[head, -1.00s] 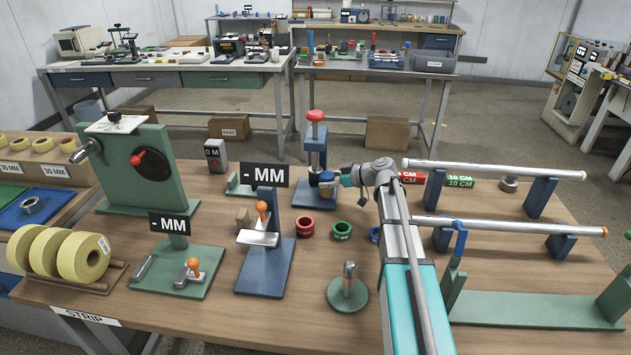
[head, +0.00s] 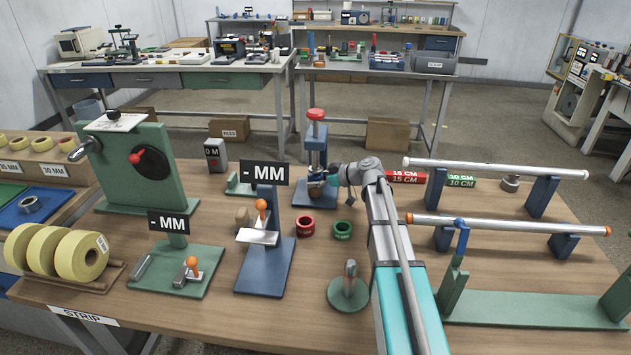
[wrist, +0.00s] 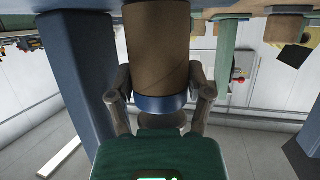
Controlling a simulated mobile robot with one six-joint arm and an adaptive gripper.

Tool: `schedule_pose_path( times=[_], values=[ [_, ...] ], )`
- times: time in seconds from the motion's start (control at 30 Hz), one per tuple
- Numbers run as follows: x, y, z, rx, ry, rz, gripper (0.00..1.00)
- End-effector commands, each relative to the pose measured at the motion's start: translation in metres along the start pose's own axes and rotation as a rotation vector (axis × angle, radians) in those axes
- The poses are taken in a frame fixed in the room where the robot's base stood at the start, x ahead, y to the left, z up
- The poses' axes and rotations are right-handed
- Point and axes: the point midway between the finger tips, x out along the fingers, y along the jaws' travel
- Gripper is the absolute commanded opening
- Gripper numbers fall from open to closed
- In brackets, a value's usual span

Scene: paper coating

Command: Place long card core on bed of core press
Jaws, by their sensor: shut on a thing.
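The core press (head: 317,150) is blue with a red knob on top and stands near the middle of the table. Its blue bed (head: 303,199) is partly hidden by my gripper (head: 319,187), which is beside the press column. In the wrist view, my gripper (wrist: 160,100) is shut on a brown card core (wrist: 157,45) with a blue band at the end near the fingers. The blue press column (wrist: 78,75) rises close beside it.
Red (head: 306,227) and green (head: 343,229) rings lie in front of the press. A green stand with a metal post (head: 349,285) is nearer. Long rods (head: 500,169) rest on blue supports at right. A blue gauge stand (head: 265,266) is front left.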

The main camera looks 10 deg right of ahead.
Motion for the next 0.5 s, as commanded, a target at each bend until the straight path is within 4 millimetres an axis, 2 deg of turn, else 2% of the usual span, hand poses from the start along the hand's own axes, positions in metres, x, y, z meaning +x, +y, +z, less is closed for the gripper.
schedule_pose_path(
  times=[0.2,0.23,0.4,0.5],
  values=[
    [0.0013,0.0002,0.0037,0.0,0.0,0.0,0.21],
    [0.0008,0.0001,0.0026,0.0,0.0,0.0,0.71],
    [0.0006,0.0002,0.0023,0.0,0.0,0.0,1.0],
    [0.0006,0.0002,0.0023,0.0,0.0,0.0,1.0]
  ],
)
